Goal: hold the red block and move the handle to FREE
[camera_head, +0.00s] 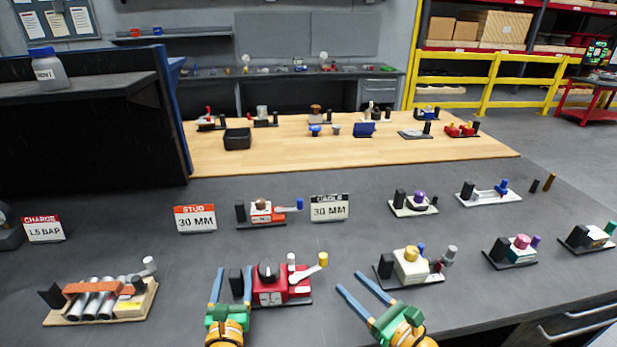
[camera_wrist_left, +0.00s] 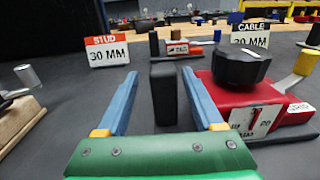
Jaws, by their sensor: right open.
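The red block (camera_head: 268,289) sits on a dark base with a black knob on top and a white front plate; it also shows in the left wrist view (camera_wrist_left: 238,97). A pale handle with a yellow end (camera_head: 323,260) sticks out at its right. I cannot read FREE anywhere. A black post (camera_wrist_left: 164,92) stands upright at the block's left. My left gripper (camera_head: 233,270) is open, its fingers on both sides of this post with visible gaps. My right gripper (camera_head: 349,281) is open and empty, right of the block and apart from the handle.
Another fixture with a cream block and yellow knob (camera_head: 410,266) stands beyond my right gripper. A wooden tray with silver cylinders (camera_head: 100,300) is at left. STUD (camera_head: 195,218) and CABLE (camera_head: 329,208) signs stand behind.

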